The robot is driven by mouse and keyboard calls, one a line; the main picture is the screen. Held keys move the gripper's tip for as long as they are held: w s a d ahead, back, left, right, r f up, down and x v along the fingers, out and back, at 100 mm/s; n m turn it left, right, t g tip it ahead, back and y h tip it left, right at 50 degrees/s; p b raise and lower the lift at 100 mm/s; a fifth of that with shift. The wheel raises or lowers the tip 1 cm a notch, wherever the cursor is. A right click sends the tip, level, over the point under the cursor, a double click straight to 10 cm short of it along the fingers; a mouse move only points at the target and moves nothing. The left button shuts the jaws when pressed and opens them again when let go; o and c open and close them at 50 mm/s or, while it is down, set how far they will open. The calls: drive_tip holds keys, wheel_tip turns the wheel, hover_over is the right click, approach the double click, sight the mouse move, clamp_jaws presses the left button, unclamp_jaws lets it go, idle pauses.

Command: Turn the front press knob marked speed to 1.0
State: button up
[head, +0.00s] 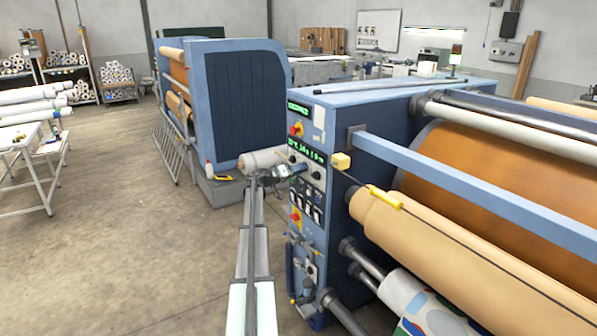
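The front press (341,200) is a large blue machine on the right, with a control panel (309,190) on its near end. The panel has two green-lit displays, one near the top (298,108) and one lower down (306,152). Small dark round knobs sit below the lower display, one of them at the right (316,174). The labels are too small to read, so I cannot tell which knob is marked speed. My gripper (293,171) is at the panel's left side, close to the knobs. Its fingers are too small to tell whether they are open or touch a knob.
A red switch (296,130) and dark push buttons (304,204) share the panel. A second blue machine (240,100) stands behind. The floor (120,240) on the left is clear.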

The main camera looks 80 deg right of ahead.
drive_tip(key=c, duration=0.8)
drive_tip(key=shift+n, duration=0.4)
drive_tip(key=shift+w+d+r+n, duration=0.1)
drive_tip(key=shift+r+n, duration=0.1)
drive_tip(key=shift+n, duration=6.3)
drive_tip(key=shift+r+n, duration=0.15)
drive_tip(key=shift+n, duration=6.35)
drive_tip(key=o, duration=1)
